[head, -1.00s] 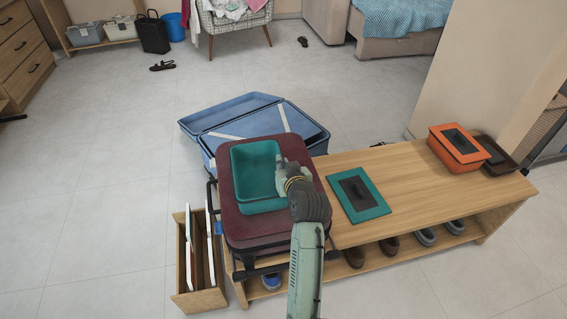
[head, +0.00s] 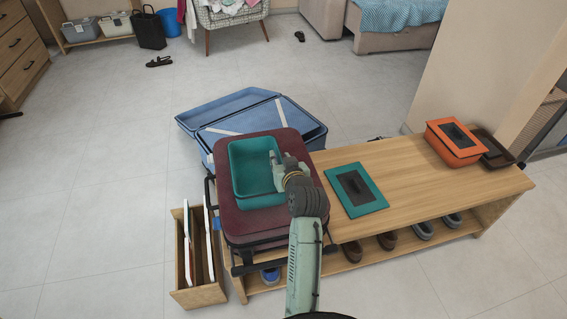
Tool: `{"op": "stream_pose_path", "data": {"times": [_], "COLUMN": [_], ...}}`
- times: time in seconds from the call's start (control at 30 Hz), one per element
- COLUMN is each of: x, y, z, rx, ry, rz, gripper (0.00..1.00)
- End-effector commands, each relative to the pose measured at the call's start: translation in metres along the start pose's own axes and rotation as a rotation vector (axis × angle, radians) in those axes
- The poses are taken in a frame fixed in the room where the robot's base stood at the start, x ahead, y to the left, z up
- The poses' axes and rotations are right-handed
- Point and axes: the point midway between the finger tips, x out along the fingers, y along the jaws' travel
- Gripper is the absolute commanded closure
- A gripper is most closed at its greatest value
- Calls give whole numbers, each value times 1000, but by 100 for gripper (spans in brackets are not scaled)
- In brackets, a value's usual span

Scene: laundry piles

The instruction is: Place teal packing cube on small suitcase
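The teal packing cube (head: 250,170) is an open, empty-looking box on top of the small maroon suitcase (head: 228,220). The suitcase lies flat at the left end of the wooden bench. A teal lid-like panel with a dark centre (head: 356,190) lies flat on the bench to the right. My gripper (head: 277,172) is at the right wall of the teal cube, seen from behind. Its fingertips are small and partly hidden, so I cannot tell whether they grip the wall.
An orange box (head: 456,142) and a dark tray (head: 494,150) sit at the bench's (head: 420,165) right end. An open blue suitcase (head: 225,105) lies on the floor behind. A wooden file holder (head: 200,297) stands at front left. Shoes sit on the lower shelf.

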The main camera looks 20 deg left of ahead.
Motion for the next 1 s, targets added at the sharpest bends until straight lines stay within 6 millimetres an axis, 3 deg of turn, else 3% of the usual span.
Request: {"op": "stream_pose_path", "data": {"times": [0.17, 0.4, 0.6, 1.0], "x": [-23, -75, -108, -120], "y": [1, 1, 0, 0], "z": [0, 0, 0, -2], "rx": [0, 1, 0, -1], "ry": [3, 3, 1, 2], "rz": [3, 3, 1, -1], "gripper": [75, 75, 75, 75]}}
